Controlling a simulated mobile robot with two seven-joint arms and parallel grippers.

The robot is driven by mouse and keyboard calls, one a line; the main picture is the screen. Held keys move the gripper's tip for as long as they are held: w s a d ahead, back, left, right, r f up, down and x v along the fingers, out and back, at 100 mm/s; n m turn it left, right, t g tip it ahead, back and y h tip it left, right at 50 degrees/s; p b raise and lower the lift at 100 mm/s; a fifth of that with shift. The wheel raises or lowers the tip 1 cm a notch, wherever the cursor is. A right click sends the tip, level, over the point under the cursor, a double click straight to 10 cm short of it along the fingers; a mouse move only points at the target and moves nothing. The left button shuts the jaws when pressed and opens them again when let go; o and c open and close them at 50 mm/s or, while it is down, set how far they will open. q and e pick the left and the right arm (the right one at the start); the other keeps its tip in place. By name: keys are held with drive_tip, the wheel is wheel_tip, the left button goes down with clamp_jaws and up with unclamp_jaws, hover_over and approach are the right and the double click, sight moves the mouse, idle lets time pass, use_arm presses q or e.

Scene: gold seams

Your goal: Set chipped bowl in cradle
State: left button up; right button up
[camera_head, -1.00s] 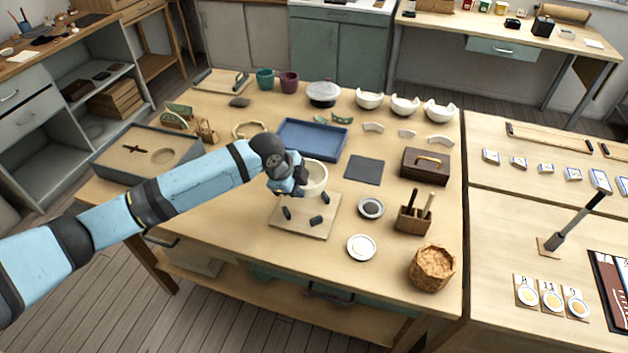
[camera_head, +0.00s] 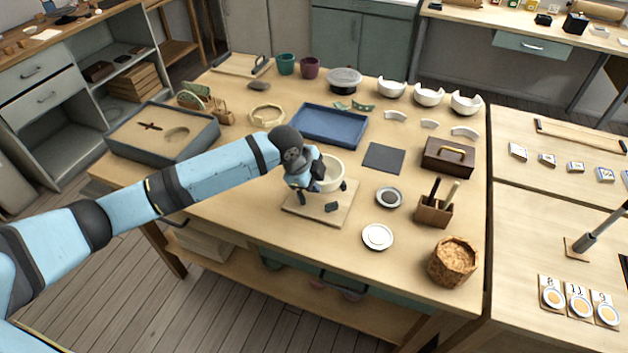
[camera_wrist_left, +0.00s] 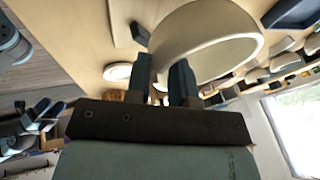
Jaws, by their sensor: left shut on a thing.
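The cream bowl (camera_head: 331,174) is held by its wall in my left gripper (camera_head: 312,182), which is shut on it. It also shows large in the left wrist view (camera_wrist_left: 208,38), with the gripper fingers (camera_wrist_left: 164,78) at its near side. The cradle is a light wooden board (camera_head: 312,214) with dark pegs (camera_head: 331,207) on the table. The bowl is over the board's back part, close to the pegs; I cannot tell whether it touches them. My gripper hides part of the bowl and cradle, and no chip is visible. My right gripper is out of view.
A blue tray (camera_head: 327,139) lies behind the cradle and a dark mat (camera_head: 384,158) behind to the right. A small dark-filled dish (camera_head: 389,197) and a white dish (camera_head: 377,237) stand to the right. White bowls with broken rims (camera_head: 428,95) stand at the back.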

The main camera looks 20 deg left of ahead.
use_arm(q)
drive_tip(key=shift+r+p, duration=0.15)
drive_tip(key=shift+p, duration=0.25)
drive_tip(key=shift+p, duration=0.4)
idle(0.5)
drive_tip(key=shift+f, duration=0.6)
idle(0.4)
drive_tip(key=shift+p, duration=1.05)
idle(0.4)
drive_tip(key=shift+f, duration=0.7)
idle(0.5)
idle(0.5)
drive_tip(key=shift+f, duration=0.75)
idle(1.3)
